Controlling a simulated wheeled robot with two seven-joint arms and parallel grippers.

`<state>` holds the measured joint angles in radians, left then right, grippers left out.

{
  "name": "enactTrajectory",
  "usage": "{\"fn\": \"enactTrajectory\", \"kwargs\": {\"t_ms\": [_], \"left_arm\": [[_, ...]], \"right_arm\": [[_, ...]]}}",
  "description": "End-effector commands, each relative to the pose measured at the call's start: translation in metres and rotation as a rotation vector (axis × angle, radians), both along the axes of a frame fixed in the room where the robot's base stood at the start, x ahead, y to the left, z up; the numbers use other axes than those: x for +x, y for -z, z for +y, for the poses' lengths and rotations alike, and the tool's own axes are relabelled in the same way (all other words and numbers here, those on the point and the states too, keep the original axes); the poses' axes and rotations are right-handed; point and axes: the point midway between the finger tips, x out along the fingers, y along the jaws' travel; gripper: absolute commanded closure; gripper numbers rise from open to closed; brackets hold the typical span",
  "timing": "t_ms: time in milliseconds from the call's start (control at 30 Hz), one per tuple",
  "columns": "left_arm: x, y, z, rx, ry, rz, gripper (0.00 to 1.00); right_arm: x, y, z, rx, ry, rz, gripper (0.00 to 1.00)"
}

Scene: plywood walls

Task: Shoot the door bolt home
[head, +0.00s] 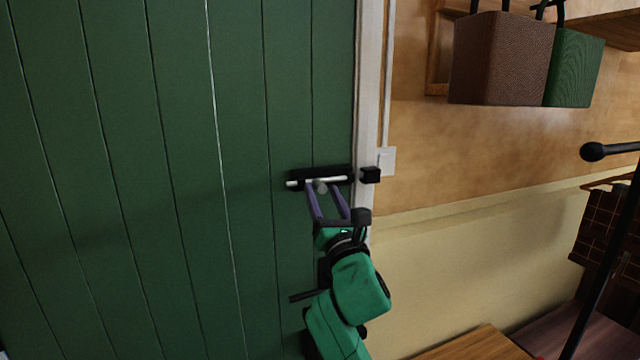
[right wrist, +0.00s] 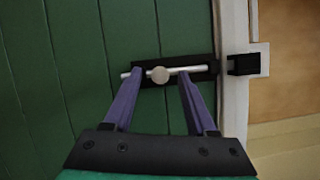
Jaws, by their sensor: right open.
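The door bolt (head: 328,180) is a silver rod on a black plate, mounted level on the green door (head: 180,120). A round pale knob (right wrist: 159,75) stands out from the rod. The rod's left end sticks out past the plate; its right end stops short of the black keeper (head: 370,174) on the white frame, with a gap between. The keeper also shows in the right wrist view (right wrist: 243,64). My right gripper (head: 321,186) is open, its purple fingers on either side of the knob, with space to each side. Whether the fingertips touch the rod is unclear. My left gripper is out of view.
A black door handle (head: 308,295) sits below the bolt, beside my right arm. A light switch (head: 387,161) is right of the frame. Brown (head: 500,58) and green (head: 574,66) bags hang upper right. A black rail (head: 610,150) stands at right.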

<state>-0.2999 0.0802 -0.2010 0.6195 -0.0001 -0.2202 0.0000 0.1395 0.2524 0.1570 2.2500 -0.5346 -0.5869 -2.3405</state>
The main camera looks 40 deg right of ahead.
Motion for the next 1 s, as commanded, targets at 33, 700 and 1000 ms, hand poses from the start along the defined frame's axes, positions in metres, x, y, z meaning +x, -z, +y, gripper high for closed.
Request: {"fn": "enactTrajectory", "kwargs": {"t_ms": [33, 700, 1000], "left_arm": [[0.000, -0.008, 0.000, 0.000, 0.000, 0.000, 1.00], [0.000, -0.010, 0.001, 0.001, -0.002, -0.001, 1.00], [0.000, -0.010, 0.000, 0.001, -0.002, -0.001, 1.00]], "right_arm": [[0.008, -0.008, -0.004, 0.003, 0.001, -0.002, 0.43], [0.023, -0.009, -0.010, 0.001, 0.000, 0.000, 1.00], [0.023, -0.009, -0.010, 0.000, 0.000, 0.001, 1.00]]}}
